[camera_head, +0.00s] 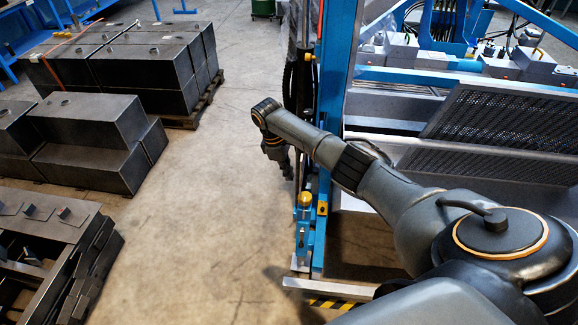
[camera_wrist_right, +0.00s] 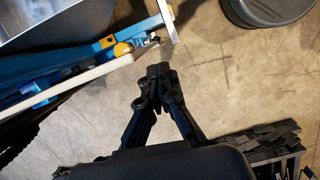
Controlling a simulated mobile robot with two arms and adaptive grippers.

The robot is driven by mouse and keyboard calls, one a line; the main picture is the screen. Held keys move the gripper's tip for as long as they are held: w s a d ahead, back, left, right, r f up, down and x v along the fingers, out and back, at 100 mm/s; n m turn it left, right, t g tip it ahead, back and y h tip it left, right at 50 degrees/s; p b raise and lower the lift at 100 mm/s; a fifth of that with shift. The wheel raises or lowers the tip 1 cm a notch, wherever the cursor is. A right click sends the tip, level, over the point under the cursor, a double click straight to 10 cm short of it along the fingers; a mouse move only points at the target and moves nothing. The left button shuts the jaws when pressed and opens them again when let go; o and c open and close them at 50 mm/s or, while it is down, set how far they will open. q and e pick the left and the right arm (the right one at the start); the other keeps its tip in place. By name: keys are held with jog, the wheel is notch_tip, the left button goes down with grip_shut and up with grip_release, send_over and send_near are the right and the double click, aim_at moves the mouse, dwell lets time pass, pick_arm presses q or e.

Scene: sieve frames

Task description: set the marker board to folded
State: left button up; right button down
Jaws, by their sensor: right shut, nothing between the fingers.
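I cannot make out a marker board for certain in either view. A blue upright frame (camera_head: 338,75) stands right of centre in the head view, with a yellow knob (camera_head: 304,199) low on its front. The knob also shows in the wrist view (camera_wrist_right: 122,49), beside a pale flat bar (camera_wrist_right: 85,78). My right gripper (camera_head: 287,172) hangs at the end of my arm, just left of the frame and above the knob. In the wrist view its fingertips (camera_wrist_right: 158,72) are together with nothing between them, apart from the bar. My left gripper is not in view.
Perforated grey panels (camera_head: 490,130) lie right of the frame, partly behind my arm. Dark metal boxes (camera_head: 135,75) on a pallet and more dark blocks (camera_head: 90,165) stand at the left. Open concrete floor (camera_head: 205,220) lies between them and the frame.

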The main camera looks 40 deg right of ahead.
pick_arm(q)
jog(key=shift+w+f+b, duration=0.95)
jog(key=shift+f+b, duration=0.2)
jog(key=shift+b, duration=0.3)
pick_arm(e)
jog(key=w+a+v, duration=0.1)
jog(key=v, duration=0.9)
jog(key=shift+w+a, duration=0.2)
jog(key=shift+a, duration=0.1)
